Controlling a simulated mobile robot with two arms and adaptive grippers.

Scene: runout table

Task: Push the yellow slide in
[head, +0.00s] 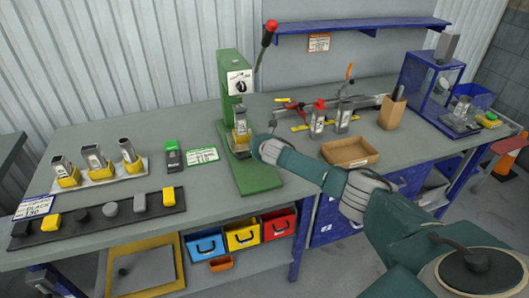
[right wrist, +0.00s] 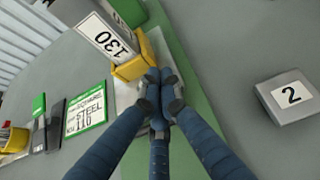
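The yellow slide (head: 241,139) sits at the foot of the green press (head: 228,92), with a grey metal piece (head: 240,120) standing in it. My right gripper (head: 260,147) is low beside the slide, on its right. In the right wrist view its blue fingers (right wrist: 160,88) are drawn together with nothing visible between them. Their tips are at the edge of the yellow slide (right wrist: 132,68); I cannot tell whether they touch it. A white label reading 130 (right wrist: 108,38) stands by the slide. My left gripper is not in view.
The press lever with a red knob (head: 270,26) rises above. A green-edged card (head: 202,156) lies left of the press. A brown tray (head: 349,150) is to the right. A grey block marked 2 (right wrist: 290,97) shows in the right wrist view. Bench space before the press is clear.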

